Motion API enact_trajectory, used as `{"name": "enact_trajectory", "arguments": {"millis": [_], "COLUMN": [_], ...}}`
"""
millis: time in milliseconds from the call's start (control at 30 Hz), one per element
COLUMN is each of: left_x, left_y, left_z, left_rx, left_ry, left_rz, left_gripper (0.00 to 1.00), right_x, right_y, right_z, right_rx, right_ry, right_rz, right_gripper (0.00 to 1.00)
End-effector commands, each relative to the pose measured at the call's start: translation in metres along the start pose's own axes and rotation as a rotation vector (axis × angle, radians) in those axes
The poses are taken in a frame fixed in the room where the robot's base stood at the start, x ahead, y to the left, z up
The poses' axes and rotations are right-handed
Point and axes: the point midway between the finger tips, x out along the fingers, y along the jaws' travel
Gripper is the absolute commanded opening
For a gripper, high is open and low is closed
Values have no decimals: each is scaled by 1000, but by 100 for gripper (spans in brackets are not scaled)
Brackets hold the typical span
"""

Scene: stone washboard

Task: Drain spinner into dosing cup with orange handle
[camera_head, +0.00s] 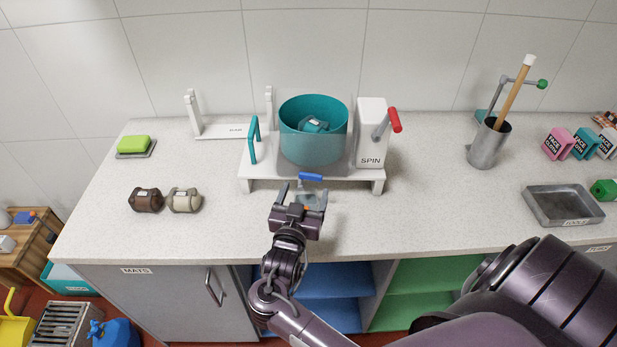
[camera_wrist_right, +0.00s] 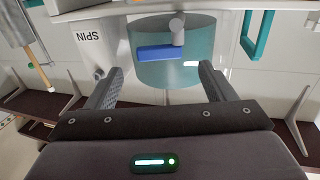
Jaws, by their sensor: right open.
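The spinner is a teal see-through drum (camera_head: 313,145) on a white stand (camera_head: 262,178), with a teal item inside. A blue tap lever (camera_head: 311,177) sits at its front. My right gripper (camera_head: 302,193) is open just in front of the lever. In the right wrist view, the lever (camera_wrist_right: 160,53) and drum (camera_wrist_right: 147,75) show beyond the open fingers (camera_wrist_right: 161,70). A small greyish shape with a bit of orange (camera_head: 306,207) shows between the fingers, below the tap. It may be the dosing cup; it is mostly hidden. My left gripper is out of view.
A white SPIN box (camera_head: 371,140) with a red-handled crank (camera_head: 394,120) stands right of the drum. Brown (camera_head: 145,200) and beige (camera_head: 184,200) rolled items lie left. A metal cup (camera_head: 489,145) and grey tray (camera_head: 562,205) stand right. The counter front is clear.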

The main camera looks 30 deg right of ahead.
Motion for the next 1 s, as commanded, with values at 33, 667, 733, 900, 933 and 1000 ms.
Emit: {"name": "enact_trajectory", "arguments": {"millis": [33, 667, 733, 900, 933, 1000], "left_x": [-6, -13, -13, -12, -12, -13], "left_y": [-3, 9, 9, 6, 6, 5], "left_z": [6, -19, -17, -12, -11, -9], "left_rx": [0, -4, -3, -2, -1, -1], "left_ry": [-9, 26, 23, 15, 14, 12], "left_rz": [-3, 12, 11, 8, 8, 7], "left_gripper": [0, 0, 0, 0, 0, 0], "right_x": [10, 39, 39, 38, 38, 38], "right_y": [0, 0, 0, 0, 0, 1], "right_z": [-4, 0, 0, 0, 0, 0], "right_rx": [-1, 0, 0, 0, 0, 0], "right_ry": [3, -1, -1, -1, -1, -1], "right_rz": [1, 0, 0, 0, 0, -3], "right_gripper": [76, 67, 58, 36, 32, 32]}}
